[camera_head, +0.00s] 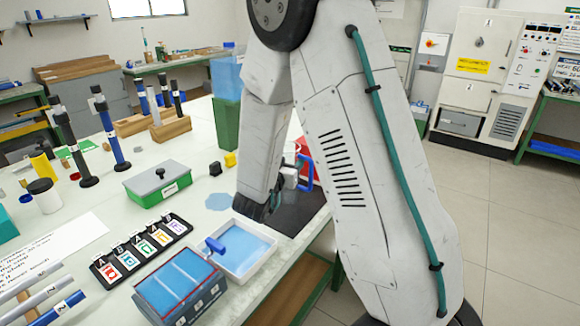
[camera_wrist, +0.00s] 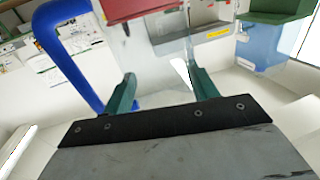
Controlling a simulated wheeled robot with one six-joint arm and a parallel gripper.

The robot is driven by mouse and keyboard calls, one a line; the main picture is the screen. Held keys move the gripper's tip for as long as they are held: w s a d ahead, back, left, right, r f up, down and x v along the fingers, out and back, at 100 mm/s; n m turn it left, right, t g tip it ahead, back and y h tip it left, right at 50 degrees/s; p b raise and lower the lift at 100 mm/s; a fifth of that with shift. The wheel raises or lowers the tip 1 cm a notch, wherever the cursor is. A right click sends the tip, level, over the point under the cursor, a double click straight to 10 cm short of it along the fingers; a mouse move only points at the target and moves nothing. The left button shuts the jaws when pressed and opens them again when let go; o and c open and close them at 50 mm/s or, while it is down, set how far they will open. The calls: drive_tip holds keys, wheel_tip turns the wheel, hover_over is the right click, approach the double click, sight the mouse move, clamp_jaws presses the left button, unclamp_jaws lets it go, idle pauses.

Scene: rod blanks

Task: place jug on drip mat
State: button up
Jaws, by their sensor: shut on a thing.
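My gripper (camera_wrist: 163,85) is shut on the jug, a pale see-through vessel whose body is hard to make out between the green fingers in the wrist view. Its big blue handle (camera_wrist: 68,55) stands out at the left of the fingers. In the head view the blue handle (camera_head: 307,172) shows just right of my wrist, and my arm hides much of the jug. The drip mat seems to be the dark flat mat (camera_head: 297,212) on the table below and beside my gripper, partly covered by my arm. I cannot tell whether the jug touches it.
A red bin (camera_head: 311,150) stands behind the jug. A white tray of blue liquid (camera_head: 243,250) and a blue box (camera_head: 180,287) lie in front. A green container (camera_head: 158,183), a card strip (camera_head: 140,249) and upright rods stand left. The table's front edge is close.

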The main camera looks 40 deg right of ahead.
drive_tip(key=w+d+f, duration=0.1)
drive_tip(key=f, duration=0.1)
drive_tip(key=w+d+f, duration=0.1)
drive_tip(key=d, duration=0.1)
drive_tip(key=shift+w+f, duration=0.35)
drive_tip(key=shift+f, duration=0.05)
drive_tip(key=shift+a+f, duration=0.1)
drive_tip(key=o, duration=1.4)
drive_tip(key=shift+o, duration=0.2)
